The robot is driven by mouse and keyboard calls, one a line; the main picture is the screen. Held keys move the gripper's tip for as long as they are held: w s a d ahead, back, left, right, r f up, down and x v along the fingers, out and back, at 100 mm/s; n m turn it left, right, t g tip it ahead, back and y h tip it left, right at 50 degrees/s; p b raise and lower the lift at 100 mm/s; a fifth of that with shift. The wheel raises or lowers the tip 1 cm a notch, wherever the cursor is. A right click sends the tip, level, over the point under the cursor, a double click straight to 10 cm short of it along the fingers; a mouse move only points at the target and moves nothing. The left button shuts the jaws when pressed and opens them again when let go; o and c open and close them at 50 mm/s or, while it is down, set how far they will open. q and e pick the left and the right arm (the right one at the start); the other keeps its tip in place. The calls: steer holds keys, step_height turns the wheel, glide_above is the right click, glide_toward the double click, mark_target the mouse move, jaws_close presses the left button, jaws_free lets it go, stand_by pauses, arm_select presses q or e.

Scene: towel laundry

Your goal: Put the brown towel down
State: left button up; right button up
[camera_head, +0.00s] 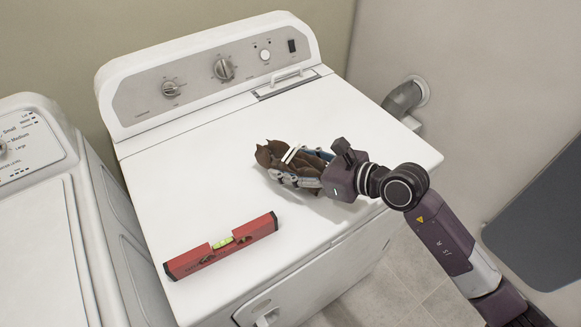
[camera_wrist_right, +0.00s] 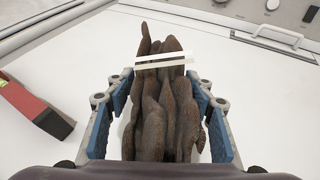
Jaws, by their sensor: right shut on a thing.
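The brown towel (camera_head: 268,154) is a crumpled, bunched bundle with white stripes near its far end. It is at the top of the white dryer (camera_head: 215,205), in the middle right part. My right gripper (camera_head: 297,167) is shut on the towel, its blue-lined fingers on both sides of it. The towel also fills the middle of the right wrist view (camera_wrist_right: 160,110), between the fingers. I cannot tell for sure whether the towel touches the dryer top. My left gripper is not in view.
A red spirit level (camera_head: 221,246) lies on the dryer top near the front left. A control panel (camera_head: 215,72) rises along the back. A washer (camera_head: 35,215) stands at the left. The dryer top around the towel is mostly clear. A dark board (camera_head: 545,225) is at the right.

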step_height(320, 180, down, 2)
steer(key=shift+f, duration=0.1)
steer(key=o, duration=1.4)
